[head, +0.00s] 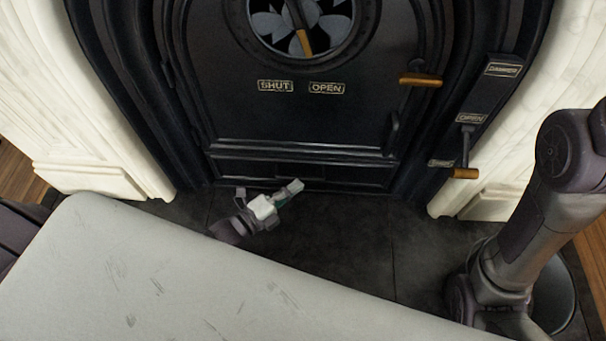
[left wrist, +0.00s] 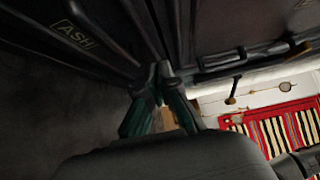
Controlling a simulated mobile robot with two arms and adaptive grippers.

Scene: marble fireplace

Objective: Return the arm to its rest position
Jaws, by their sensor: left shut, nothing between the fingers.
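My left gripper (head: 291,189) is low in front of the black fireplace's lower edge, just past the far edge of my grey body top. Its fingers are shut with nothing between them. In the left wrist view its dark green fingers (left wrist: 162,80) meet at the tips, near a dark panel marked ASH. Links of my right arm show at the right of the head view, but its gripper is not in view.
The black fireplace door (head: 300,118) is closed, with a brass-ended handle (head: 421,80). A damper lever (head: 465,158) is at its right. White marble (head: 85,100) flanks it. Dark tiles (head: 345,235) lie below. A striped red rug (left wrist: 275,130) shows in the wrist view.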

